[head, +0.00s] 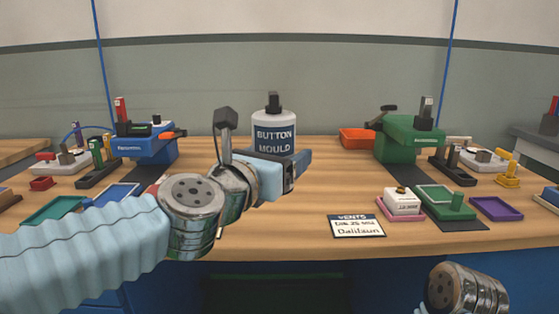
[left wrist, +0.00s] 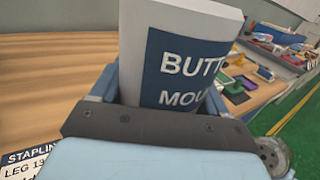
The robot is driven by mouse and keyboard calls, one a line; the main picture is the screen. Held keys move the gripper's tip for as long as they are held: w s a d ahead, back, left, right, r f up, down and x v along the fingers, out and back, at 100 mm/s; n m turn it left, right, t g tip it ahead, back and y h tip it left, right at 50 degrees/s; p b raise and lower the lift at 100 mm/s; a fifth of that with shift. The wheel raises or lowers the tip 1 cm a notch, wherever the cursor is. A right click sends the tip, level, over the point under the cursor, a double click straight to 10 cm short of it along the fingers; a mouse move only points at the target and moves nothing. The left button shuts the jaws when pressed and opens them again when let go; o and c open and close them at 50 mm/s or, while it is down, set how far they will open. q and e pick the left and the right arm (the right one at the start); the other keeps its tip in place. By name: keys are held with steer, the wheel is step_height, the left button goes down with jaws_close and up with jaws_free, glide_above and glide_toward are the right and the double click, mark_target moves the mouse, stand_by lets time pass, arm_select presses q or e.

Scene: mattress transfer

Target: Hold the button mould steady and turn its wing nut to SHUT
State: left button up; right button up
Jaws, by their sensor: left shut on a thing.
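The button mould (head: 274,132) is a white, bottle-like body with a dark blue label reading BUTTON MOULD. It stands upright at the middle of the table, with a dark grey piece (head: 274,101) on top; I cannot read any SHUT mark on it. My left gripper (head: 299,166) is at the mould's lower part and shut on it, hiding its base. In the left wrist view the mould (left wrist: 185,60) rises between the fingers, its label partly cut off. Of my right arm only a metal wrist link shows at the bottom right; its gripper is out of view.
A blue stapler-like machine (head: 142,146) stands left and a green one (head: 408,140) right, with an orange bin (head: 357,139) beside it. Small trays, such as a purple one (head: 496,208), lie to the right. A card (head: 356,226) lies at the front edge. Wood between mould and card is clear.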

arm_select(q)
steer(key=w, duration=1.1)
steer(key=shift+w+p, duration=0.2)
steer(key=shift+p, duration=0.1)
arm_select(e)
steer(key=shift+r, duration=0.35)
steer(key=shift+f, duration=0.1)
stand_by(0.5)
arm_select(q)
steer(key=shift+f+b, duration=1.1)
steer(key=shift+b, duration=0.1)
arm_select(e)
steer(key=shift+w+d+f, duration=0.1)
steer(key=shift+d+f, duration=0.1)
steer(key=shift+f, duration=0.4)
steer(key=shift+w+d+f, duration=0.1)
steer(key=shift+d+f, duration=0.05)
steer(key=shift+f, duration=0.4)
arm_select(q)
steer(key=shift+f+b, duration=1.3)
steer(key=shift+b, duration=0.05)
arm_select(e)
steer(key=shift+w+d+f, duration=0.1)
steer(key=shift+d+f, duration=0.1)
steer(key=shift+f, duration=0.45)
steer(key=shift+d+f, duration=0.2)
steer(key=shift+f, duration=0.45)
